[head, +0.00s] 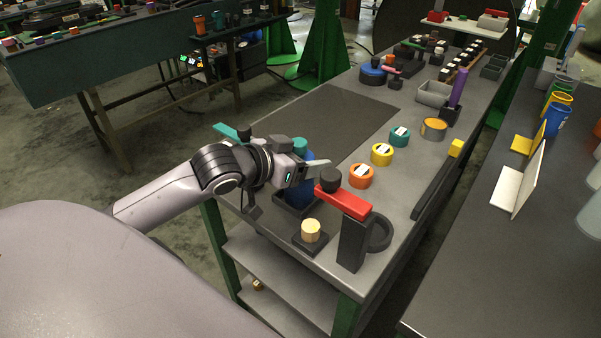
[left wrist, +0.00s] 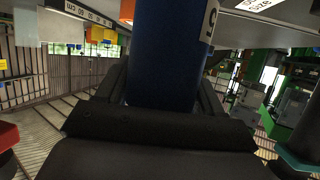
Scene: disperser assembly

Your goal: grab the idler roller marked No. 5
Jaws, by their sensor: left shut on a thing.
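A blue idler roller (head: 307,184) stands at the near part of the workbench, partly hidden behind my left gripper (head: 305,172). In the left wrist view the blue roller (left wrist: 165,60) fills the space between the dark fingers of my left gripper (left wrist: 165,95), which is shut on it. A white label with a dark digit shows at its upper right edge; the digit is partly cut off, so I cannot read it surely. The roller's lower end is at a dark square holder (head: 288,206); I cannot tell whether it touches. My right gripper is not in view.
A red arm (head: 343,200) with a black knob on a dark post (head: 353,242) stands close right of the gripper. A gold piece (head: 311,231) sits in front. Orange (head: 361,176), yellow (head: 382,155) and teal (head: 399,137) rings line the bench. A dark mat (head: 335,120) is bare.

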